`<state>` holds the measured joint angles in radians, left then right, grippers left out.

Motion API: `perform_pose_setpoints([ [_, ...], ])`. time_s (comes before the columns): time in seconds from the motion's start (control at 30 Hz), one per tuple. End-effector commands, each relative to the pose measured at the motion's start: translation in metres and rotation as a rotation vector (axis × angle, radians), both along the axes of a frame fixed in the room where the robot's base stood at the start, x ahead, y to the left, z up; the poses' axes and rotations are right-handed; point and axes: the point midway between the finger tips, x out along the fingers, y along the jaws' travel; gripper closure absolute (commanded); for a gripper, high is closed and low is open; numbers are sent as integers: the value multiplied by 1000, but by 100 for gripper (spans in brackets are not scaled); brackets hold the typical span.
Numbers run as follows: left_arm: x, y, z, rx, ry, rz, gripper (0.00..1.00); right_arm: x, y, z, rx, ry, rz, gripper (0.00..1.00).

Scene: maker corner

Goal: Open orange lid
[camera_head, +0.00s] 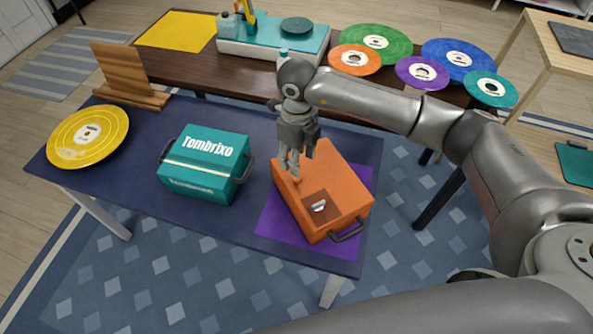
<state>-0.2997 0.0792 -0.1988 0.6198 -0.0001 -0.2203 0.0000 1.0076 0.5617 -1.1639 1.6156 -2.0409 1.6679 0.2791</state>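The orange box (340,185) sits on a purple mat (272,228) at the right end of the blue table, its orange lid looking closed. A brown patch with a pale label lies on its top, and a dark handle (348,232) is on its near right side. My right gripper (292,172) points down at the far left edge of the orange lid, its fingertips at or just above it. I cannot tell whether they touch the lid or how far the fingers are apart. My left gripper is not in view.
A teal Tembrixo box (205,168) with dark handles stands left of the orange box. A yellow disc (88,137) and a wooden stand (128,78) are at the table's left. Behind, a brown table (175,66) holds a teal record player (275,45) and several coloured discs.

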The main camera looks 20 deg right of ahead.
Motion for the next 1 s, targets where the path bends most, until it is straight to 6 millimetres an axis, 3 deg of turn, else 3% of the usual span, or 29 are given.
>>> perform_pose_setpoints([
  [0.2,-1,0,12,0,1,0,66,-1,1,-42,3,5,-1,56],
  [0.4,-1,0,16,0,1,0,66,-1,1,-69,5,2,0,56],
  [0.8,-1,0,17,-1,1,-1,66,0,1,-79,6,-1,1,56],
  [1.0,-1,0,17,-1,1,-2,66,0,1,-79,6,0,1,79],
])
